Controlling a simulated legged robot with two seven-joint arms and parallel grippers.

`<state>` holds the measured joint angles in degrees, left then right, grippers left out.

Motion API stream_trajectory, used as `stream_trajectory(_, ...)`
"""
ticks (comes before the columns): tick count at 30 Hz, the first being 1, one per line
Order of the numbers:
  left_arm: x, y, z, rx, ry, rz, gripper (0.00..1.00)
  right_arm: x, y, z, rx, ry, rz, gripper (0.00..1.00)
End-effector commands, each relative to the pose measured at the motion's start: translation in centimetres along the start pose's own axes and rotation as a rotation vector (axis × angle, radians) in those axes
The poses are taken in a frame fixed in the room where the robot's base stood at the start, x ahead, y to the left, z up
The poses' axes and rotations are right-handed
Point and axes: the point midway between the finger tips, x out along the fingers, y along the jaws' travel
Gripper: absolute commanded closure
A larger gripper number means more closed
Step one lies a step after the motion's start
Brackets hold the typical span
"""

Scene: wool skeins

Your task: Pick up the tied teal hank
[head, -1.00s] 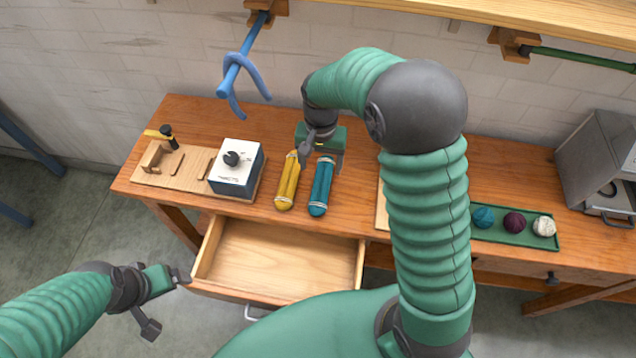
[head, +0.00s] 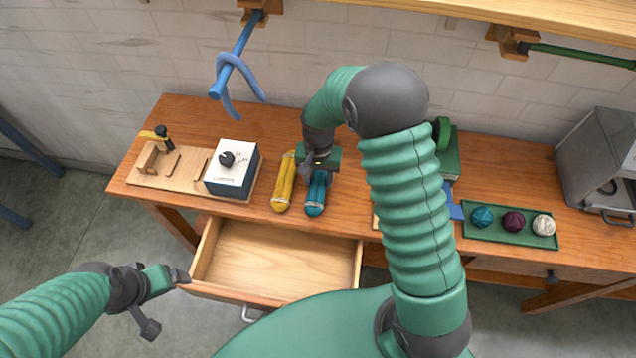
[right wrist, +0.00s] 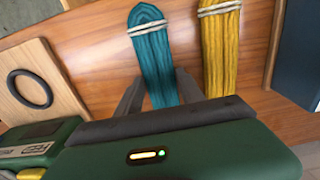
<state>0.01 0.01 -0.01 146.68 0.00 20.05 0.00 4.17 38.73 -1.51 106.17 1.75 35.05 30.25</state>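The teal hank (head: 315,200), tied with pale cord, lies on the wooden bench beside a tied yellow hank (head: 284,184). My right gripper (head: 319,172) is over the teal hank and hides its far part. In the right wrist view, the teal hank (right wrist: 150,55) runs between the two fingers of my open right gripper (right wrist: 158,95), one on each side. The yellow hank (right wrist: 219,50) lies outside the fingers, to the right. My left gripper (head: 168,301) is open and empty, in front of the bench at lower left.
An open, empty drawer (head: 275,262) juts out below the hanks. A white-topped box with a knob (head: 232,167) stands left of the yellow hank. A green tray (head: 510,235) with three yarn balls lies right of my arm. A blue peg (head: 236,62) bears a blue loop.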

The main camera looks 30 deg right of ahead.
Motion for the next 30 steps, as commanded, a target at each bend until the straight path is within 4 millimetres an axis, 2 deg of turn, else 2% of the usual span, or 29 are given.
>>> stream_trajectory(1,0.0,0.0,0.0,0.0,0.0,0.0,0.13,0.0,0.0,0.0,0.0,0.0,0.0,0.64)
stream_trajectory(8,0.0,0.0,0.0,0.001,0.0,0.0,0.13,0.1,0.0,0.0,0.001,-0.001,0.002,0.95)
stream_trajectory(17,0.0,0.0,0.0,0.0,0.0,0.0,0.13,-0.1,-0.1,0.1,0.0,-0.001,0.001,0.96)
stream_trajectory(20,0.0,0.0,0.0,0.0,0.0,0.0,0.13,-0.8,-0.1,0.0,0.0,0.0,0.001,0.96)
stream_trajectory(26,0.0,0.0,0.0,0.0,0.0,0.0,0.13,-3.5,-0.2,0.0,-0.001,0.003,-0.001,0.96)
stream_trajectory(30,0.3,0.0,0.1,0.0,0.0,0.0,0.13,-3.7,0.4,2.8,-0.002,-0.001,0.001,0.96)
